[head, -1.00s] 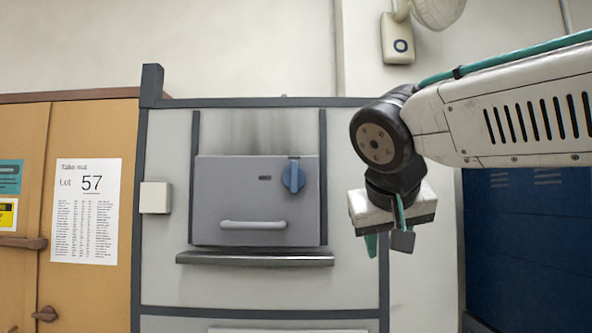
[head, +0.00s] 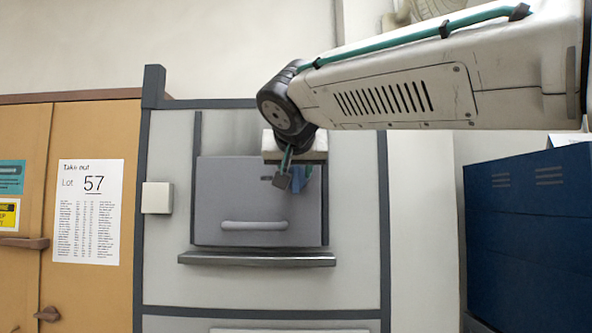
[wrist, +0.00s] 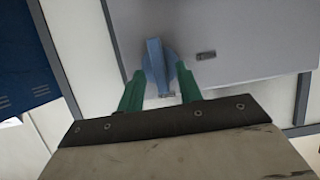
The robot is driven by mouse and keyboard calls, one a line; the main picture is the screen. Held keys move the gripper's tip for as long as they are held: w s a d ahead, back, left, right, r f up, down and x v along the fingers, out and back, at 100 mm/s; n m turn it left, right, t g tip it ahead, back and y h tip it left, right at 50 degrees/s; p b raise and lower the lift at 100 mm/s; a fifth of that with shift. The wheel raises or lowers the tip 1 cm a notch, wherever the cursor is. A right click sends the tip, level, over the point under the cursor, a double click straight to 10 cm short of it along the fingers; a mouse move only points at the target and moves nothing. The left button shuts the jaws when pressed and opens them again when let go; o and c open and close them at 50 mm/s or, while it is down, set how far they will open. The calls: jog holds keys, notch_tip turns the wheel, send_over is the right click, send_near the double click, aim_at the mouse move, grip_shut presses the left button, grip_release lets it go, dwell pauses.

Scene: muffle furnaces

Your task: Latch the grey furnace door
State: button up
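The grey furnace door (head: 245,200) stands closed in its frame, with a light bar handle (head: 254,226) low on its face. Its blue latch knob (head: 302,180) is at the door's upper right, partly hidden by my gripper in the head view. In the wrist view the knob (wrist: 155,58) shows a raised grip bar running nearly upright in the picture. My gripper (wrist: 159,72) is open, its green fingers on either side of the knob's grip bar. I cannot tell whether they touch it. A small dark slot (wrist: 206,55) is beside the knob.
A dark ledge (head: 257,259) juts out below the door. A small pale box (head: 157,198) is on the furnace front to the left. A blue cabinet (head: 530,230) stands at right, and a tan cupboard (head: 95,120) at left.

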jog(key=shift+w, duration=0.1)
grip_shut()
dwell(0.3)
jog(key=n+h, duration=0.2)
jog(key=n, duration=0.1)
jog(key=shift+a+f, duration=0.15)
jog(key=shift+a, duration=0.2)
jog(key=n+h, duration=0.2)
jog(key=n, duration=0.1)
jog(key=shift+a+f, duration=0.15)
jog(key=shift+a, duration=0.1)
jog(key=shift+a+f+n+t+h, duration=0.15)
jog(key=shift+n+t+h, duration=0.35)
jog(key=shift+n, duration=0.75)
jog(key=shift+f+n+t+h, duration=0.25)
jog(key=shift+n+t+h, duration=0.25)
jog(key=shift+n, duration=0.7)
jog(key=shift+a+f+n+t+h, duration=0.15)
jog(key=shift+n+t+h, duration=0.3)
jog(key=shift+n, duration=0.8)
jog(key=shift+d, duration=0.1)
